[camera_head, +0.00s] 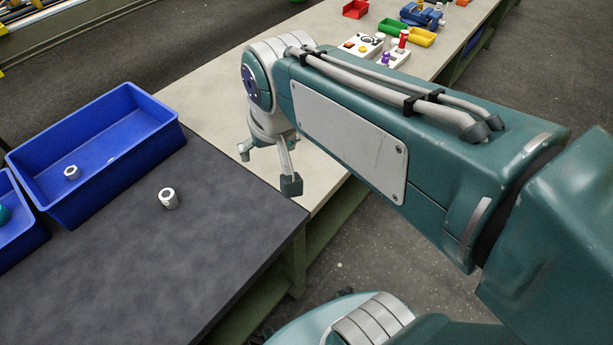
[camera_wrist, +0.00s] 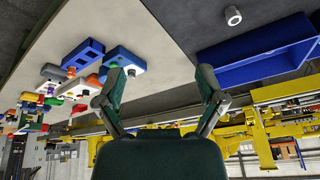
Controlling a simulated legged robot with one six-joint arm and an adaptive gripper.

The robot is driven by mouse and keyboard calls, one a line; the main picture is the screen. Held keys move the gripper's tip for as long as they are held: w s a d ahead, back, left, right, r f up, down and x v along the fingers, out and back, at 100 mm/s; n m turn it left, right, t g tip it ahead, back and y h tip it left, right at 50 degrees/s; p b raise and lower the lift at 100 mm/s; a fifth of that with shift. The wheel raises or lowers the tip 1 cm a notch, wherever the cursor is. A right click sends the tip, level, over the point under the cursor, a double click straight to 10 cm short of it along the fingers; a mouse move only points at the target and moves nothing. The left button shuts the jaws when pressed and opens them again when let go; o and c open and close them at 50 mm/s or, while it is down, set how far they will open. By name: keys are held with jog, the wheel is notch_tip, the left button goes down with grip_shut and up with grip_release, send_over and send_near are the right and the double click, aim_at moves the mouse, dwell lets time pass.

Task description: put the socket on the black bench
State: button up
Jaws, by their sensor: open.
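A light metal socket (camera_head: 169,198) stands on the black bench (camera_head: 205,245) in the head view, with a dark hole in its top. It also shows at the top of the wrist view (camera_wrist: 232,15). A similar metal piece (camera_head: 71,172) lies inside the large blue bin (camera_head: 125,165).
A second blue bin (camera_head: 20,235) at the left edge holds something green. The pale bench (camera_head: 215,90) carries red, green and yellow trays and small parts at its far end. The black bench in front of the socket is clear.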

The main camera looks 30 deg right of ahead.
jog(key=s+d+f+t, duration=0.1)
jog(key=s+d+f, duration=0.1)
jog(key=s, duration=0.6)
jog(key=shift+d+n, duration=0.4)
jog(key=shift+d, duration=0.35)
jog(key=shift+w, duration=0.1)
